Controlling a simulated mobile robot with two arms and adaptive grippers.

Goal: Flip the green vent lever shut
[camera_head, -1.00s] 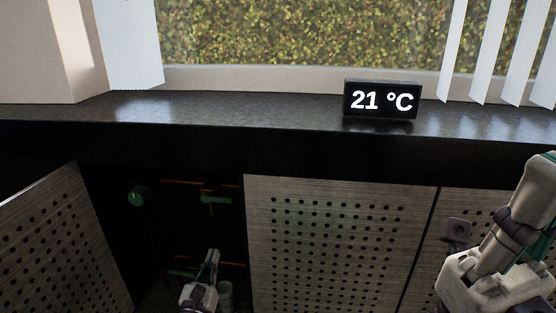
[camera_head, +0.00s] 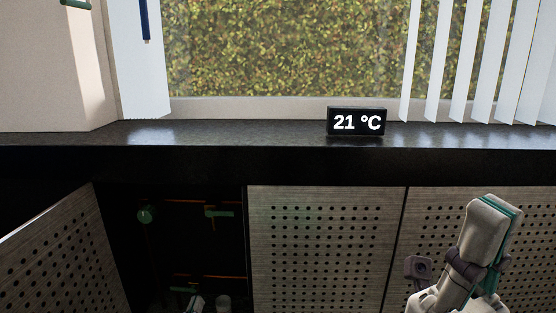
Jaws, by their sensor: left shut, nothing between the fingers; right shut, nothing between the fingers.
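Green valve parts show inside the open dark cabinet bay. A round green knob (camera_head: 145,214) is at the left. A green lever (camera_head: 218,212) lies roughly level on an orange pipe, and another green lever (camera_head: 183,289) lies level on a lower pipe. I cannot tell which one is the vent lever. The tip of my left gripper (camera_head: 196,303) shows at the bottom edge, just below the lower lever; it looks shut and empty, and I cannot tell if it touches the lever. My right arm is at the lower right; its fingertips do not show.
A perforated door (camera_head: 50,245) stands open at the left of the bay. A closed perforated door (camera_head: 325,250) is to its right. A grey cylinder (camera_head: 223,303) stands beside my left gripper.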

